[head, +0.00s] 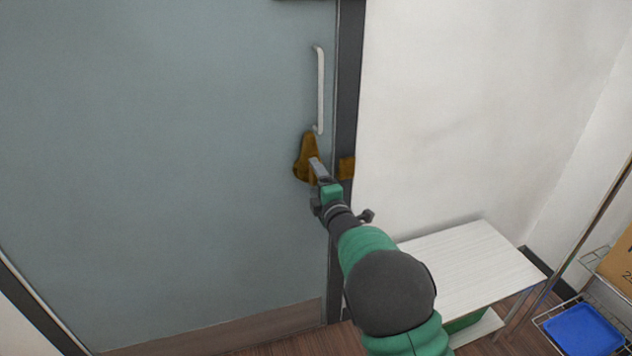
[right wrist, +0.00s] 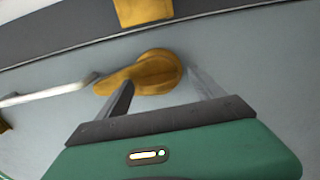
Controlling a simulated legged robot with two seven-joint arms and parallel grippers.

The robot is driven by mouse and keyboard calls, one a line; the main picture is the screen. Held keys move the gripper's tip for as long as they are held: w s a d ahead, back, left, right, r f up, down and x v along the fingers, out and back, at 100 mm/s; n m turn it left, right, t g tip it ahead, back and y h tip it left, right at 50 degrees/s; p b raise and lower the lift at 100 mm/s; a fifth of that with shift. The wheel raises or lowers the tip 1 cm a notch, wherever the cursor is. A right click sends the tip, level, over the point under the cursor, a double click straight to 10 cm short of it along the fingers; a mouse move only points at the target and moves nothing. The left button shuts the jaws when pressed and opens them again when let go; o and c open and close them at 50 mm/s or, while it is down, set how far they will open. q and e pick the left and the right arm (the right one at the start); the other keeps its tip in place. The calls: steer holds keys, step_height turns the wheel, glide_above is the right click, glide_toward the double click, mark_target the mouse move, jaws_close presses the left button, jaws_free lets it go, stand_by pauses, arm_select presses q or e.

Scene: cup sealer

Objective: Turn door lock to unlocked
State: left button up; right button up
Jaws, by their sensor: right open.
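The grey-blue door (head: 180,150) fills the left of the head view. Its brass lock plate (head: 303,150) sits below a white handle bar, partly hidden by my right gripper (head: 316,168). In the right wrist view the brass lock knob (right wrist: 150,73) has a round hub and a lever pointing left. My right gripper (right wrist: 163,90) is open in front of the knob, one finger by the lever and the other right of the hub. I cannot tell whether either finger touches it. My left gripper is not in view.
The white handle bar (head: 320,90) is above the lock. A brass strike plate (head: 346,167) is on the dark door frame (head: 347,110). A white table (head: 470,265) stands right of the door, near a wire rack with a blue tray (head: 583,330).

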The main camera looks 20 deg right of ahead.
steer(key=s+p, duration=0.2)
steer(key=s, duration=1.4)
steer(key=shift+s+d+p, duration=0.15)
steer(key=shift+s+p, duration=0.2)
steer(key=shift+s, duration=0.05)
